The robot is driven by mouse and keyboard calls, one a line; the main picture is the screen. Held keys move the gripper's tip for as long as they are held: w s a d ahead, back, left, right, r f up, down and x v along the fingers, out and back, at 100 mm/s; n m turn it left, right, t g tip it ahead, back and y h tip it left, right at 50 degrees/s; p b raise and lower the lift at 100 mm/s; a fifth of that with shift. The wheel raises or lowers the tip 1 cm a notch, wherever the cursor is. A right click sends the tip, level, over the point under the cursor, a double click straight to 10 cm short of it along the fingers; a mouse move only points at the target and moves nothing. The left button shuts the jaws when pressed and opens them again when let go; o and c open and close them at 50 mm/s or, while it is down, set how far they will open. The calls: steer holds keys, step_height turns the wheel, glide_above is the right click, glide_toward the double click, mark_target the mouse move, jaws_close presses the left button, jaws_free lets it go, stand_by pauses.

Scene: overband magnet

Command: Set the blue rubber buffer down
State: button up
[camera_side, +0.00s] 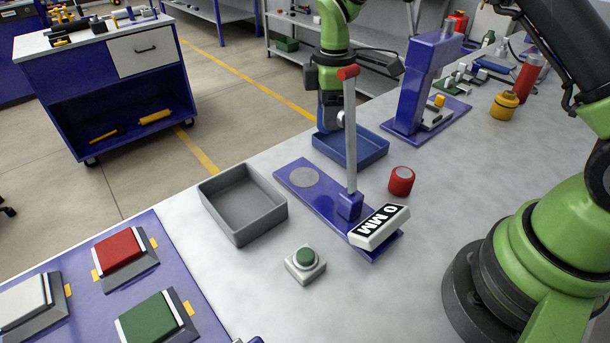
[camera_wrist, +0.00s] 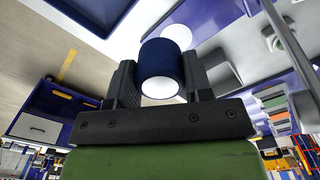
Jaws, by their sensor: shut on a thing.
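The blue rubber buffer (camera_wrist: 160,62) is a short dark-blue cylinder with pale end faces. In the wrist view it sits between the two black fingers of my gripper (camera_wrist: 163,85), which touch its sides. The buffer is partly hidden there by the lever and the fingers. The purple base plate (camera_side: 330,200), with a silver disc (camera_side: 304,177) on its left end, lies in front of the blue tray.
The upright lever (camera_side: 350,140) with a red grip stands on the base plate beside a "0 MM" display (camera_side: 379,227). A red cylinder (camera_side: 401,181) stands to its right. A grey tray (camera_side: 243,208) is at left, a green button (camera_side: 305,258) in front. Bare bench lies between them.

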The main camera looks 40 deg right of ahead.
steer(key=n, duration=0.1)
glide_above(305, 177)
step_height(305, 177, down, 5)
steer(key=shift+f, duration=2.35)
steer(key=shift+f, duration=0.1)
steer(key=o, duration=1)
steer(key=shift+f, duration=0.1)
steer(key=shift+c, duration=0.2)
step_height(305, 177, up, 12)
steer(key=shift+r, duration=0.2)
